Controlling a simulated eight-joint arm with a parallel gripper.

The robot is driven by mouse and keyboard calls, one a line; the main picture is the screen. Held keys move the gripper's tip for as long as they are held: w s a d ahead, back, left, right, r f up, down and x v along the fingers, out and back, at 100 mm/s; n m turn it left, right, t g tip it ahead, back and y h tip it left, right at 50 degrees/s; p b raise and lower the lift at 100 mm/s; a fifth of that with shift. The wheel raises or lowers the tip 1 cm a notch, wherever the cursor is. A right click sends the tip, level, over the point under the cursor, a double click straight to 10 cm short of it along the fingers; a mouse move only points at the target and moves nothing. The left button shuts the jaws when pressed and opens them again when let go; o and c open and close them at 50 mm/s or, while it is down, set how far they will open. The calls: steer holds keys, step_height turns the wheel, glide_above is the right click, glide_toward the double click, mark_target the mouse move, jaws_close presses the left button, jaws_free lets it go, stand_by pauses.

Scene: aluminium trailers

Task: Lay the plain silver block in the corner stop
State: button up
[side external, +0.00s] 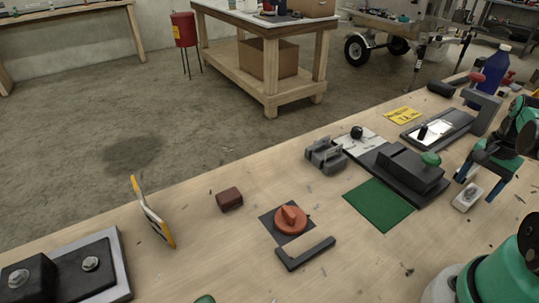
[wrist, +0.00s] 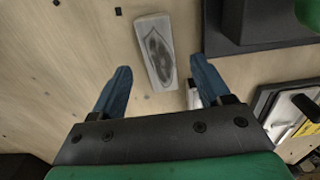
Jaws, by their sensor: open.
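A small silver-grey block (side external: 467,196) lies on the bench at the right of the side view. In the wrist view the block (wrist: 156,52) shows a dark boat-shaped mark on top, so I cannot tell if it is the plain one. My gripper (side external: 477,187) is open and empty, fingers pointing down near this block; in the wrist view it lies between and beyond the fingertips. A pale object (wrist: 193,95) is mostly hidden behind the right finger. A grey angled piece (side external: 490,104) stands at the back right; I cannot tell if it is the corner stop.
A dark board with a silver plate (side external: 437,130) lies behind my gripper. A black block with green knob (side external: 412,167) and a green mat (side external: 379,204) lie to the left. An orange knob (side external: 291,219) and a blue bottle (side external: 490,75) stand on the bench.

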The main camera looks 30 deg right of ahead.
mark_target(470, 194)
step_height(470, 194, up, 10)
steer(key=w+a+n+t+h, duration=0.1)
steer(key=w+a+n+t, duration=0.1)
steer(key=w+a+n, duration=0.6)
steer(key=shift+w+a+r+t+h, duration=0.2)
steer(key=shift+w+a+t+h, duration=0.15)
steer(key=shift+w+a, duration=0.3)
steer(key=shift+o, duration=0.5)
steer(key=w+a+n+t+y, duration=0.1)
steer(key=w+a+n+t, duration=0.3)
steer(key=a+n, duration=0.5)
steer(key=a, duration=0.4)
steer(key=shift+a+r+n, duration=0.25)
steer(key=shift+r+n, duration=0.05)
steer(key=shift+n, duration=0.1)
steer(key=shift+a+t+y, duration=0.1)
steer(key=shift+t+y, duration=0.15)
steer(key=shift+y, duration=0.1)
steer(key=shift+r, duration=0.1)
